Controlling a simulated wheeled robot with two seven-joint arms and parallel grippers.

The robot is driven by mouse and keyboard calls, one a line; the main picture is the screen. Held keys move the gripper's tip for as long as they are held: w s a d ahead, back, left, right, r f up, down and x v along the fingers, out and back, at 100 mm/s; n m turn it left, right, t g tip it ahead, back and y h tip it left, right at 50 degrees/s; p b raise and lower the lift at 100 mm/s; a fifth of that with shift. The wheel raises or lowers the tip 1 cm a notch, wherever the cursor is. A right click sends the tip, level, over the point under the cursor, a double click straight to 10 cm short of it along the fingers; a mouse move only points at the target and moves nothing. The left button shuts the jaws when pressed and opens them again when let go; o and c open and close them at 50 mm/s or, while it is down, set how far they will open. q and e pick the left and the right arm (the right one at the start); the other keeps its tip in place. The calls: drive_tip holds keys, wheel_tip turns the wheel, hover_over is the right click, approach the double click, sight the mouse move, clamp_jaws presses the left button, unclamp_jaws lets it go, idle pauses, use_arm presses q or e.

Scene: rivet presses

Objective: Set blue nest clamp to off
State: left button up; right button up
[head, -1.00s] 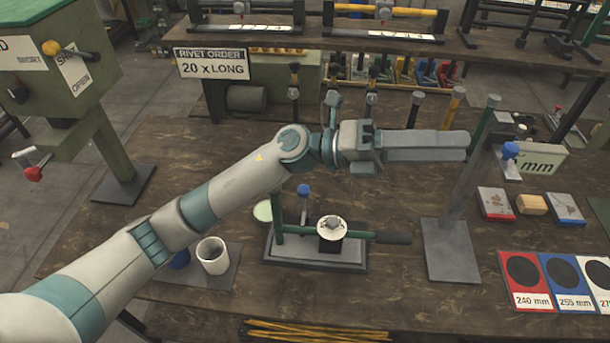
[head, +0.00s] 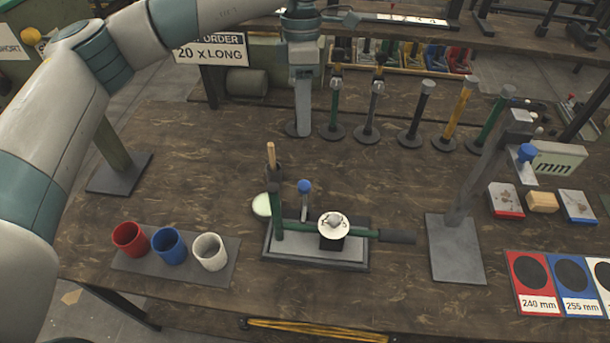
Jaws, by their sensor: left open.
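A small press with a green frame stands on a grey base plate (head: 340,262) at the middle of the bench. A short lever with a blue knob (head: 304,187) stands upright behind its left part. A round white-topped nest (head: 333,226) sits on the press, and a dark-gripped handle (head: 397,237) points right. Another blue knob (head: 526,152) is on a tilted grey stand at the right. I cannot tell which blue knob is the nest clamp. My left gripper (head: 301,128) points down behind the press, apart from it, open and empty, seen edge-on. My right gripper is out of view.
Red (head: 130,240), blue (head: 170,247) and white (head: 209,252) cups stand on a grey mat at the left. Several upright tools, including a yellow one (head: 461,108), line the back. Size cards (head: 533,285) lie at the front right. Bare bench surrounds the press.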

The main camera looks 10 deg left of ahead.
use_arm(q)
drive_tip(key=shift+f, duration=0.2)
drive_tip(key=p, duration=0.8)
approach(305, 182)
drive_tip(key=f, duration=0.2)
drive_tip(key=s+f, duration=0.1)
drive_tip(key=f, duration=0.5)
drive_tip(key=shift+s, duration=0.25)
drive_tip(key=shift+s+d+f, duration=0.1)
drive_tip(key=shift+f, duration=0.5)
clamp_jaws()
